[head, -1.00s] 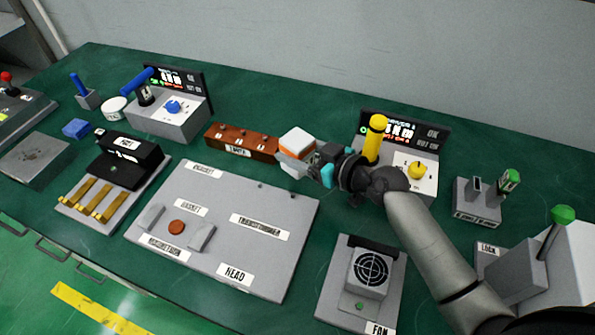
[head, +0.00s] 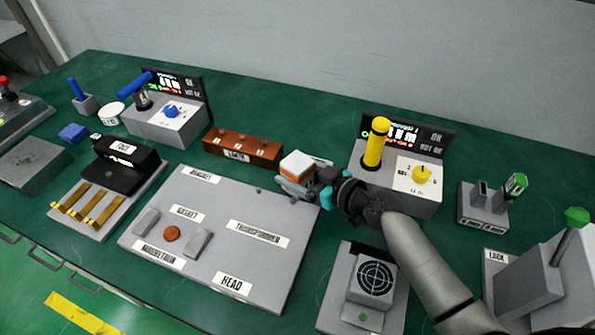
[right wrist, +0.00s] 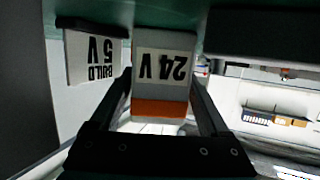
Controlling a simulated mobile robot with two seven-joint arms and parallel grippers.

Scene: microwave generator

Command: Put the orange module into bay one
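The orange module is a white block with an orange band (head: 299,165), held above the table between the brown rack and the yellow-handled console. In the right wrist view the orange-striped block (right wrist: 162,75) shows an upside-down "24 V" label and sits between both fingers. My right gripper (head: 305,188) is closed around it, also seen in the right wrist view (right wrist: 162,95). A grey two-slot holder (head: 483,205) stands at the right, with a green-topped piece in one slot. I cannot read which bay is one. My left gripper is not in view.
The yellow-handled console (head: 400,200) is just right of the held block. The brown rack (head: 241,148) is behind left. A large grey labelled plate (head: 215,245) lies in front left. A fan unit (head: 368,285) stands below my right arm. A lock block (head: 530,285) is at far right.

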